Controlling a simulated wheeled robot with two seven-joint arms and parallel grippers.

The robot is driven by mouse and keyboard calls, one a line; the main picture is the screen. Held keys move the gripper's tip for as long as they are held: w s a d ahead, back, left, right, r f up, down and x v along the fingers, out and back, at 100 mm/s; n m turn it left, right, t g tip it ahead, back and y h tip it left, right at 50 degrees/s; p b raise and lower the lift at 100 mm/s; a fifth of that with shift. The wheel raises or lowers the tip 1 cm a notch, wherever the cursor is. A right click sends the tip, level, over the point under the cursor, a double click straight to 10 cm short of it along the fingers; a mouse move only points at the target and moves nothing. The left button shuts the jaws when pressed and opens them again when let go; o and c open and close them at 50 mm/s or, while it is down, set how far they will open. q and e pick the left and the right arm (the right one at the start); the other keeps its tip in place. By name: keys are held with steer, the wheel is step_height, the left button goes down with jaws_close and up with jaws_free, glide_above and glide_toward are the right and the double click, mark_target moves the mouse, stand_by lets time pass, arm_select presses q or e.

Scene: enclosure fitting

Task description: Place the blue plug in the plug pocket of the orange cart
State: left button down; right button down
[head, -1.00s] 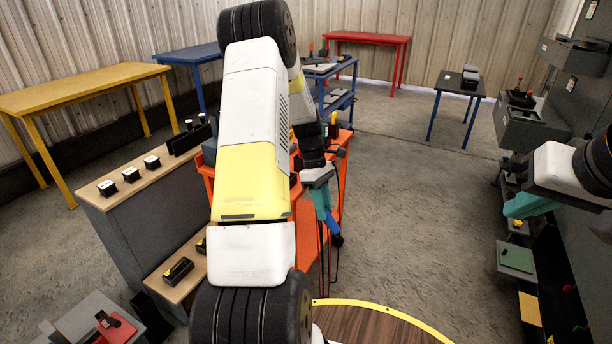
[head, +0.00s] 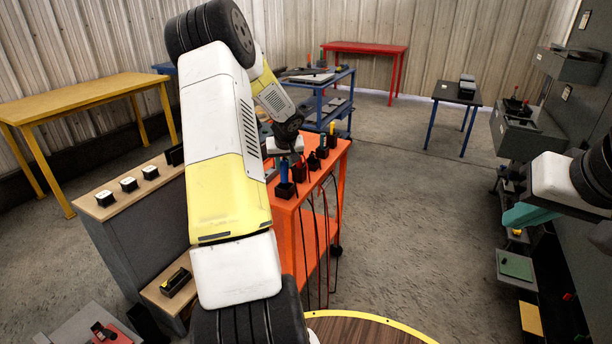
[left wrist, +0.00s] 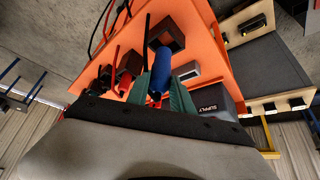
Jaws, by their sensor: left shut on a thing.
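The blue plug (head: 284,172) is held upright over the near part of the orange cart's top (head: 284,222). It also shows in the left wrist view (left wrist: 160,72), beside the teal fingers. My left gripper (head: 291,160) is shut on it; the fingers are mostly hidden in the head view. A black pocket (head: 285,190) lies just below the plug in the head view; I cannot tell whether they touch. In the left wrist view, a dark square pocket (left wrist: 167,34) is close to the plug's end. My right gripper (head: 527,212) is at the far right, its jaw opening unclear.
Other black holders with plugs (head: 322,152) stand along the cart top, with cables hanging down its side. A box marked SUPPLY (left wrist: 208,102) is by the fingers. A wood-topped counter (head: 112,190) stands left of the cart. Floor right of the cart is clear.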

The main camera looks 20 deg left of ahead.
mark_target(285, 177)
arm_select(q)
step_height(285, 177, down, 6)
steer(key=shift+r, duration=0.15)
steer(key=c, duration=1.1)
jaws_free()
steer(key=s+d+r+m, duration=0.1)
steer(key=s+d+r, duration=0.35)
steer(key=r, duration=0.45)
steer(key=s+d+r, duration=0.4)
steer(key=s+r, duration=0.2)
steer(key=r, duration=0.3)
steer(key=s+d+r+m+h, duration=0.2)
steer(key=s+d+r+m, duration=0.1)
steer(key=s+d, duration=0.6)
steer(key=s+d+r+m+t+h, duration=0.1)
steer(key=s+d+r+m+h, duration=0.2)
steer(key=s, duration=1.2)
steer(key=d+r, duration=0.3)
steer(key=d, duration=0.3)
steer(key=shift+d, duration=0.4)
steer(key=shift+r, duration=0.1)
